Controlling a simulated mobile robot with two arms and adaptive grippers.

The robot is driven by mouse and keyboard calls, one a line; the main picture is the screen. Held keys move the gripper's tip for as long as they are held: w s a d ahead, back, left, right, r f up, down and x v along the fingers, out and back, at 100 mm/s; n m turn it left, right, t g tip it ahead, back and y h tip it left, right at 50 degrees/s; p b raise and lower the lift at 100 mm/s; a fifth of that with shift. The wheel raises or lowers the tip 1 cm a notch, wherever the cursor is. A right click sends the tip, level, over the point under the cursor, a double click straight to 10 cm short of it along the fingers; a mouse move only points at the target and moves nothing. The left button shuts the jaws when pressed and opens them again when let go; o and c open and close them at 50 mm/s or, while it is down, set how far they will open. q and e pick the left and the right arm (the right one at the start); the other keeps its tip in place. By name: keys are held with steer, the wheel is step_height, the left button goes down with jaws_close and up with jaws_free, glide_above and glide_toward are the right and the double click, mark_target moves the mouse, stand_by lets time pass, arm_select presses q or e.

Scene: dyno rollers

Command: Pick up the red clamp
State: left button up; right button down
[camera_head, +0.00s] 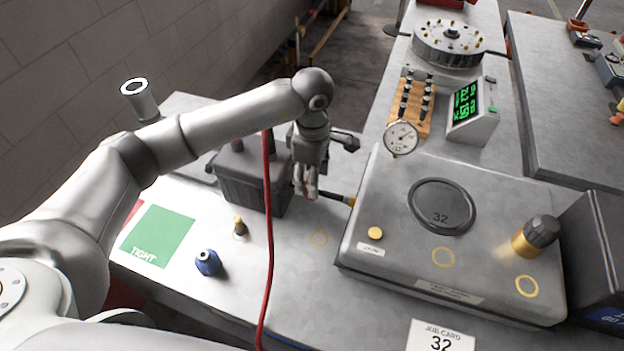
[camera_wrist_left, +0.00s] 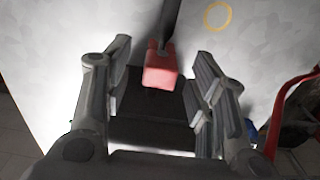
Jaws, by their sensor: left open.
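The red clamp (camera_wrist_left: 162,68) shows in the left wrist view as a red block-like end with a dark shaft running up from it. My left gripper (camera_wrist_left: 160,56) is open, with one finger on each side of the red clamp. I see a gap on both sides, and I cannot tell how deep it sits between the fingers. In the head view my left gripper (camera_head: 306,188) points down beside the dark box, left of the grey console. There the gripper mostly hides the clamp. My right gripper is not in view.
A red cable (camera_head: 268,220) hangs in front of the dark box (camera_head: 240,180). The grey console (camera_head: 400,235) stands close right of the gripper. A blue knob (camera_head: 208,262), a small black-and-yellow part (camera_head: 240,227) and a green mat (camera_head: 160,236) are on the bench's left.

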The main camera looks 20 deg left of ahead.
arm_select(q)
steer(key=shift+f, duration=0.8)
steer(key=c, duration=1.1)
steer(key=shift+r, duration=0.2)
